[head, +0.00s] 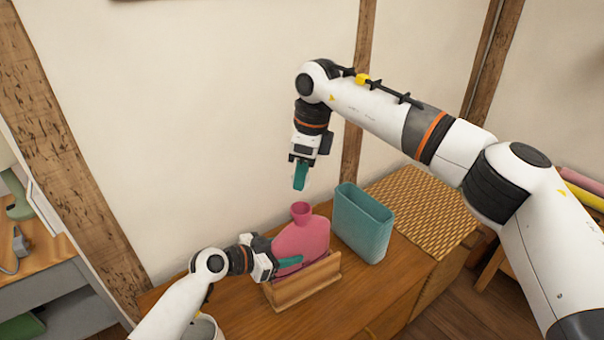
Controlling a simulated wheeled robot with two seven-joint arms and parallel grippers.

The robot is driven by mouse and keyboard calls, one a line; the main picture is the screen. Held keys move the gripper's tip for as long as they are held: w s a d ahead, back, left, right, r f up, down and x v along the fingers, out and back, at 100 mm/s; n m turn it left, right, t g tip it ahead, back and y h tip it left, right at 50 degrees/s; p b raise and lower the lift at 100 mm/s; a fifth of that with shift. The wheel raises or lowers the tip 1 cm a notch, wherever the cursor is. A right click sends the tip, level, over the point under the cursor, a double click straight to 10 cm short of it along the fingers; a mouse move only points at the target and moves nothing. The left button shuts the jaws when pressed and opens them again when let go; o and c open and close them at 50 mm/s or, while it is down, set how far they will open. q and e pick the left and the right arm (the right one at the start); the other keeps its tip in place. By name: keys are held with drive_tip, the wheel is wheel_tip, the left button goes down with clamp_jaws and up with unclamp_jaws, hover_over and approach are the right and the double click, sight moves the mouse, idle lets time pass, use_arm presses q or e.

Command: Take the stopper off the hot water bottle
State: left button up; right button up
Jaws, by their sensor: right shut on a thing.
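The pink hot water bottle (303,240) stands upright in a wooden holder (306,281) on the wooden cabinet top. Its neck faces up, and no stopper shows in its mouth. My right gripper (301,177) is above the neck, apart from it, fingers pointing down. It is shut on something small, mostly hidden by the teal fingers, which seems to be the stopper. My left gripper (287,263) is at the bottle's lower left side, with one teal finger across its front. The other finger is hidden, so I cannot tell whether it grips the bottle.
A teal open-topped container (362,224) stands just right of the bottle. A woven mat (425,210) lies further right on the cabinet top (335,318). The wall and a timber post are behind. A shelf unit (60,290) is at the far left.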

use_arm(q)
drive_tip(key=shift+o, duration=1.1)
